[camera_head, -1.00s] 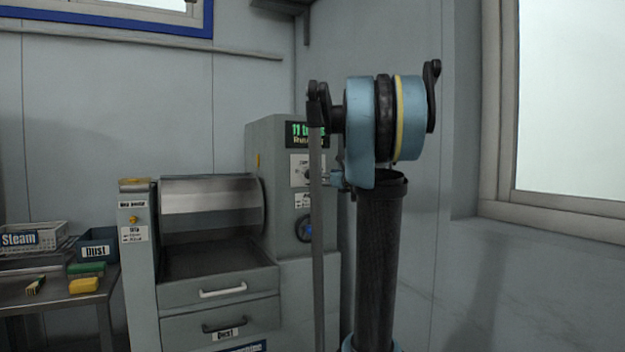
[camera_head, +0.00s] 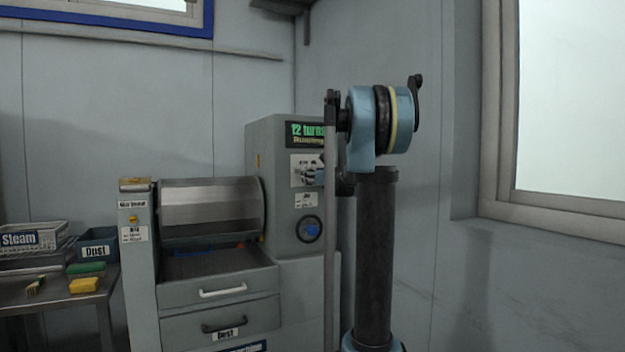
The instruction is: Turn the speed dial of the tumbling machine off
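The tumbling machine (camera_head: 270,150) is a grey cabinet with a drum (camera_head: 210,203) on its left. Its green-lit display (camera_head: 303,130) reads "12 turns", with a blurred second line that looks like "Running". Below is a white dial plate (camera_head: 298,163); its dial is mostly covered by my gripper (camera_head: 308,175). My gripper is at the plate, small and blurred, so I cannot tell whether its fingers are open or shut, or touch the dial. Lower down is a round dark knob with a blue centre (camera_head: 309,229). The small labels are unreadable.
Two drawers (camera_head: 218,289) sit under the drum. At left, a metal table (camera_head: 60,303) holds a "Steam" basket (camera_head: 33,240), a "Dust" bin (camera_head: 98,247) and green and yellow sponges. My arm stands before the right wall, and its thin grey link crosses the machine's right side.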

